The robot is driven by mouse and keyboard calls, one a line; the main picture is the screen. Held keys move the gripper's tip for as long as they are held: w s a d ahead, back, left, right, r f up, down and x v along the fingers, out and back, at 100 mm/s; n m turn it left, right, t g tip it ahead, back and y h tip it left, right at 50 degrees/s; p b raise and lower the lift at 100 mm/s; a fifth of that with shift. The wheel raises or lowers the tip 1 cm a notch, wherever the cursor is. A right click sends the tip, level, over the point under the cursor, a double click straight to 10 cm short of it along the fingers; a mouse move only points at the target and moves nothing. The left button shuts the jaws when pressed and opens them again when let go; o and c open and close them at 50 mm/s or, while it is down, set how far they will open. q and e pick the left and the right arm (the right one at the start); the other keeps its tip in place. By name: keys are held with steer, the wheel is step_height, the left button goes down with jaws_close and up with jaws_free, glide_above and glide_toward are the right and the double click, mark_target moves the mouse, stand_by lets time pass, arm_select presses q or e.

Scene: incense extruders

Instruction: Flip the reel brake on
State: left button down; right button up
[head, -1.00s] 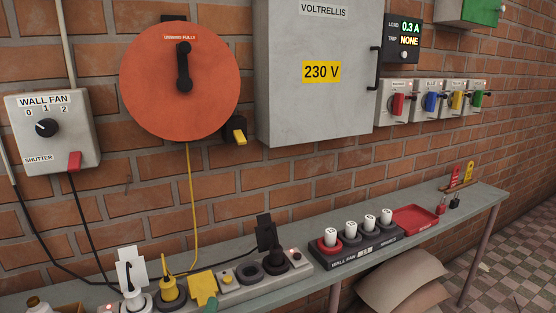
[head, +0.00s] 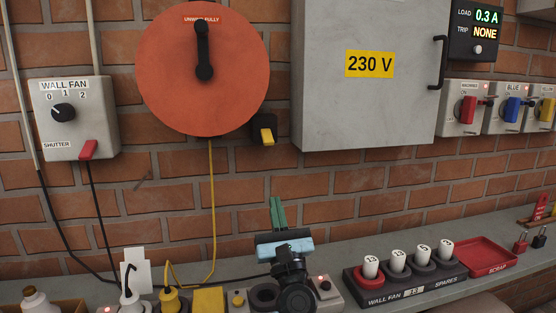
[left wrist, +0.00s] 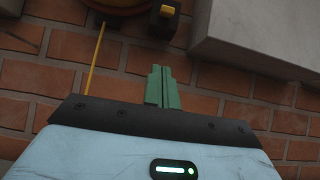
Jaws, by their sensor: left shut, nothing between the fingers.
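The orange cable reel (head: 160,75) hangs on the brick wall with a black crank handle on its face. A small black block with a yellow lever, the reel brake (head: 266,136), sits at the reel's lower right; the lever slants downward. In the left wrist view the yellow lever (left wrist: 167,10) shows at the top edge. My left gripper (head: 277,203) points up, below the brake and apart from it. Its green fingers are shut with nothing between them; they also show in the left wrist view (left wrist: 159,72). My right gripper is out of view.
A grey 230 V cabinet (head: 370,120) stands out from the wall right of the brake. A wall fan box (head: 100,130) is at left. A yellow cable (head: 212,210) hangs from the reel to the socket strip on the shelf. The wall between brake and gripper is clear.

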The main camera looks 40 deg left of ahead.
mark_target(267, 137)
arm_select(q)
steer(key=w+a+r+p, duration=0.4)
steer(key=r, duration=0.6)
steer(key=shift+a, duration=0.25)
stand_by(0.4)
steer(key=shift+s+d+r+g+h+p, duration=0.1)
steer(key=shift+s+r+g+h+p, duration=0.15)
steer(key=shift+p, duration=0.65)
steer(key=shift+p, duration=0.3)
